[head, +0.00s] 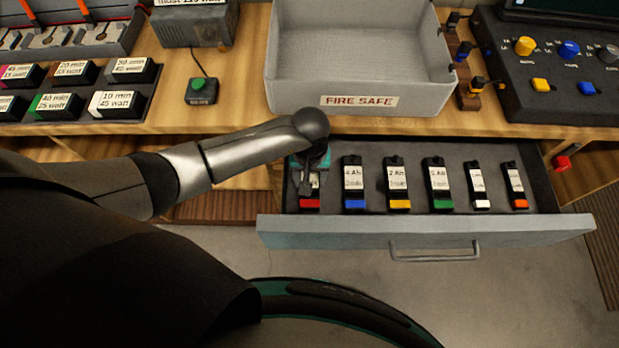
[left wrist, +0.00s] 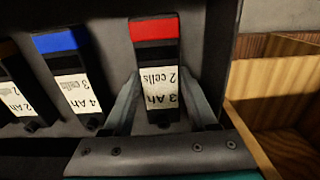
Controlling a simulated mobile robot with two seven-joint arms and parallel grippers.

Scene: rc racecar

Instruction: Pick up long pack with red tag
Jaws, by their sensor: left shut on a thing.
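The long pack with the red tag (head: 309,204) lies at the left end of the open drawer, partly hidden under my left gripper in the head view. In the left wrist view the red-tagged pack (left wrist: 155,60) is black with a white label reading "3 Ah 2 cells". My left gripper (head: 306,186) reaches down over it. In the left wrist view the fingers of my left gripper (left wrist: 162,85) stand on both sides of the pack, shut on it around the label. The pack still lies in line with the drawer floor. My right gripper is not in view.
Blue (head: 354,185), yellow (head: 398,185), green (head: 438,185), white (head: 478,185) and orange (head: 515,185) tagged packs lie to the right in the drawer (head: 420,228). The grey FIRE SAFE bin (head: 360,60) stands on the bench above it.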

